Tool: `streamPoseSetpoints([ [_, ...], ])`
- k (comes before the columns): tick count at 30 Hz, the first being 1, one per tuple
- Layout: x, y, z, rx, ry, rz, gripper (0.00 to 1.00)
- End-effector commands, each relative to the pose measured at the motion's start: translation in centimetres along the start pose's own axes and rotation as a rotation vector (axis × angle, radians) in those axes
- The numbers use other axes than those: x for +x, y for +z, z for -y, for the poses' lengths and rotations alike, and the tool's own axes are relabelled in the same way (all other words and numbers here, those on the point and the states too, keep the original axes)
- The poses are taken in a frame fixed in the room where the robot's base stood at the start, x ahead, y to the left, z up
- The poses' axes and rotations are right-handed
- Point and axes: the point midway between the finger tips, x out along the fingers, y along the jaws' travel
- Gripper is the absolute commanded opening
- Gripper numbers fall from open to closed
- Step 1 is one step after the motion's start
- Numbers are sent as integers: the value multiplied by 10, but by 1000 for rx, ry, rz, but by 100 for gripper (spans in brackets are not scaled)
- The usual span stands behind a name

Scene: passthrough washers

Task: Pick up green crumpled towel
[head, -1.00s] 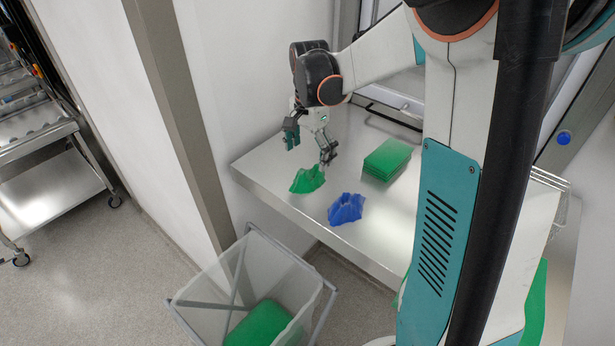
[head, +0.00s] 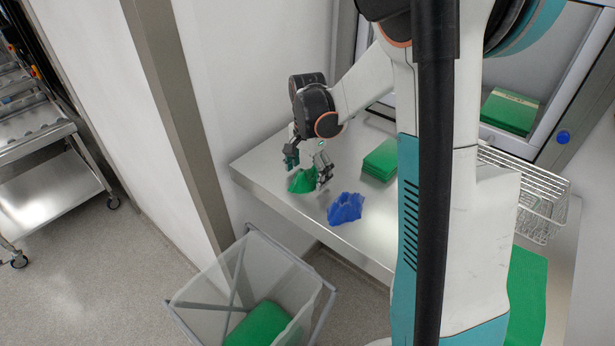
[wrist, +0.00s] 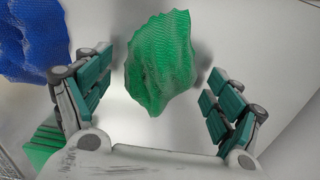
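The green crumpled towel (head: 302,181) lies on the steel table (head: 262,160) near its left front edge. In the wrist view the towel (wrist: 160,62) is between and just beyond my gripper's fingertips, with a gap on both sides. My gripper (head: 307,165) is above and behind the towel in the head view. Its fingers are spread wide and hold nothing; the wrist view shows my gripper (wrist: 158,85) open too. Part of the towel is hidden behind a finger in the head view.
A blue crumpled towel (head: 346,208) lies just right of the green one. A stack of flat green cloths (head: 381,159) sits farther back. A bin (head: 210,290) with green contents stands below the table's front. A wire basket (head: 535,195) is at the right.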

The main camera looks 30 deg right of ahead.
Motion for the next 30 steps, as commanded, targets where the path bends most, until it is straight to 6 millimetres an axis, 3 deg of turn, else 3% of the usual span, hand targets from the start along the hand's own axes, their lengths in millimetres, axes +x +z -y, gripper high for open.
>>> streamPoseSetpoints([
  [1,0,0,0,0,0,0,66],
  [5,0,0,0,0,0,0,37],
  [20,-8,0,0,0,0,0,36],
  [26,-35,0,0,0,0,0,36],
  [30,-67,0,0,0,0,0,36],
])
